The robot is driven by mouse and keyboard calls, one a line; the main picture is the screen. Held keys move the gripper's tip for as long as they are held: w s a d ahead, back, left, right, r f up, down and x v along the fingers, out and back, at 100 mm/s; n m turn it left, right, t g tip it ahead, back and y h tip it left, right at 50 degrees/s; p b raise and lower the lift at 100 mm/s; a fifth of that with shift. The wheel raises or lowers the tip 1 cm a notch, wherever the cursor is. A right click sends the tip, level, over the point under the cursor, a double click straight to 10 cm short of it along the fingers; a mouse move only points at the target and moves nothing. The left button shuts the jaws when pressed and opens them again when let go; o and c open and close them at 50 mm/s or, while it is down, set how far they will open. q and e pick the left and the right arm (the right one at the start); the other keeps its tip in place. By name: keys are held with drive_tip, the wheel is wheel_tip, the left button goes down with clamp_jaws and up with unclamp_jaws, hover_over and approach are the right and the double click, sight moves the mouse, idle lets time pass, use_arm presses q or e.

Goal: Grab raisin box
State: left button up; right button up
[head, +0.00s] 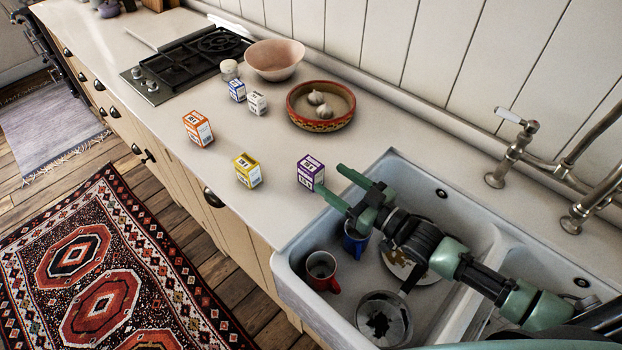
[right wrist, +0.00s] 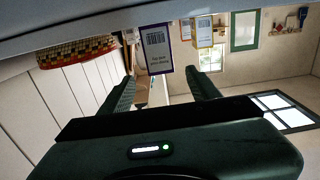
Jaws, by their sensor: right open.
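Several small cartons stand on the white counter (head: 270,190), and their printing is too small to read for certain. A purple-and-white carton (head: 311,171) stands upright by the sink's left edge. My right gripper (head: 331,179) is open and empty, its fingertips just short of the purple carton. Other cartons are orange (head: 198,128), yellow (head: 247,170), blue (head: 237,90) and white (head: 257,102). My left gripper is out of view.
The sink (head: 292,277) under my right arm holds a red mug (head: 322,270), a blue mug (head: 355,241) and dishes. A patterned bowl (head: 320,122) with garlic stands behind the purple carton. A pink bowl (head: 274,59) and a hob (head: 190,65) are farther off.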

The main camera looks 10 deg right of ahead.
sight(319, 174)
drive_tip(key=shift+w+f+b, duration=0.1)
drive_tip(key=shift+f+b, duration=0.3)
drive_tip(key=shift+f, duration=0.35)
drive_tip(key=shift+w, duration=0.2)
drive_tip(key=p+x, duration=0.1)
drive_tip(key=x, duration=0.2)
drive_tip(key=p+x, duration=0.1)
drive_tip(key=x, duration=0.2)
drive_tip(key=shift+w+a+r+p, duration=0.1)
drive_tip(key=shift+a+r+p, duration=0.15)
drive_tip(key=shift+a+p, duration=0.05)
drive_tip(key=shift+w+a+f, duration=0.15)
drive_tip(key=shift+w+a, duration=0.15)
drive_tip(key=shift+w, duration=0.1)
clamp_jaws()
